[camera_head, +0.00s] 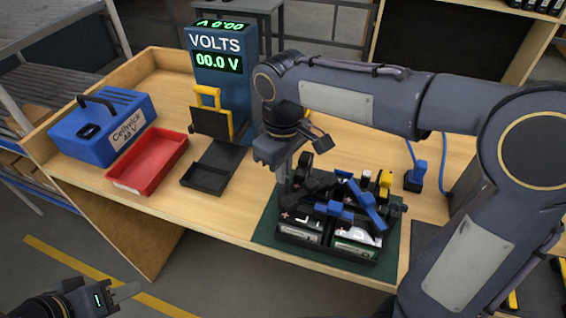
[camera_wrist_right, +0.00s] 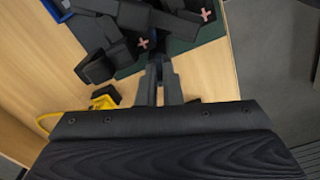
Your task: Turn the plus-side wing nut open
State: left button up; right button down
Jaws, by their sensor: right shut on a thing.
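The battery pack (camera_head: 328,222) sits on a green mat (camera_head: 268,228) on the bench, with black and blue parts across its top. In the right wrist view, pink plus marks (camera_wrist_right: 143,43) show on the pack's dark parts. My right gripper (camera_head: 284,184) points down at the pack's left, plus-marked side. Its fingertips (camera_wrist_right: 157,62) are close together beside a plus mark, shut on what appears to be the plus-side wing nut, which the fingers hide. My left gripper (camera_head: 128,291) is at the lower left, away from the bench; its finger gap is unclear.
A red tray (camera_head: 148,161), a blue Cellwick case (camera_head: 103,126) and a black tray (camera_head: 206,180) stand to the left. The VOLTS meter (camera_head: 219,62) reads 00.0 V. A blue tool (camera_head: 416,177) stands right of the pack. My right arm spans above the pack.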

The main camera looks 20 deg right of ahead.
jog(key=shift+n+p, duration=0.6)
jog(key=shift+n, duration=1.3)
jog(key=c, duration=1.6)
grip_release()
notch_tip(320, 180, up, 8)
jog(key=shift+f, duration=0.1)
